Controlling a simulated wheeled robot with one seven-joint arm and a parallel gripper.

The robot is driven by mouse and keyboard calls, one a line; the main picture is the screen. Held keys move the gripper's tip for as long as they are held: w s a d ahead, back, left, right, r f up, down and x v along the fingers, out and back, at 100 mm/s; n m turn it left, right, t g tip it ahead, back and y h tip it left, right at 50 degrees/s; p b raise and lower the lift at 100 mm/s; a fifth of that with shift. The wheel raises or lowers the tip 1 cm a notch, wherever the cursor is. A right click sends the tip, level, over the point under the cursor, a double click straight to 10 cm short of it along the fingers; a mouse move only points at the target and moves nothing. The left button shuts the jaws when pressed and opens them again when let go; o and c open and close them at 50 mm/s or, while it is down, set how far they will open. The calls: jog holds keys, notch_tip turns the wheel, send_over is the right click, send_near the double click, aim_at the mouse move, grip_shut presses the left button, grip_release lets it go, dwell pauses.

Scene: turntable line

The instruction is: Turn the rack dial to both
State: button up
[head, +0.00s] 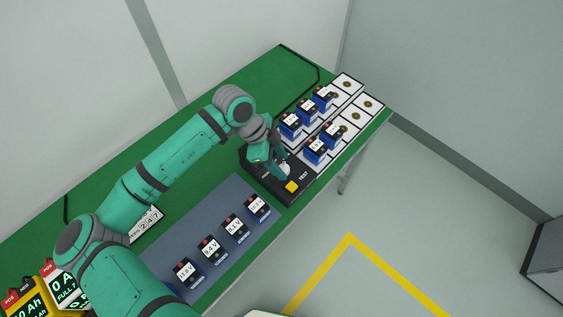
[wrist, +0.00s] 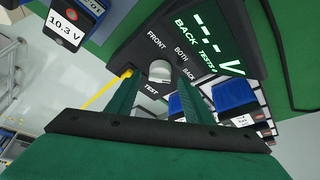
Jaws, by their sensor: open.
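The rack dial (wrist: 160,71) is a pale round knob on a black tester box (wrist: 122,50), with FRONT, BOTH and BACK lettered around it. I cannot make out a pointer on it. The box's display (wrist: 212,42) shows dashes, a V and the word BACK. My gripper (wrist: 156,76) is open, with one green finger on each side of the dial in the wrist view; I cannot tell whether they touch it. In the head view my gripper (head: 277,168) is over the tester box, partly hiding the dial.
A yellow button (head: 292,187) marked TEST is close to the gripper. Several blue batteries (head: 236,228) stand on a grey mat (head: 222,196), and more (head: 316,150) stand on the rack's white plates (head: 368,104). Bare green table (head: 262,70) lies behind.

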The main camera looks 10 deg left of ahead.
jog(key=shift+w+d+f, duration=0.1)
jog(key=shift+d+f, duration=0.05)
jog(key=shift+f, duration=0.25)
jog(key=shift+d, duration=0.1)
jog(key=c, duration=1)
jog(key=shift+s+a, duration=0.2)
jog(key=shift+a, duration=0.1)
jog(key=shift+c, duration=0.2)
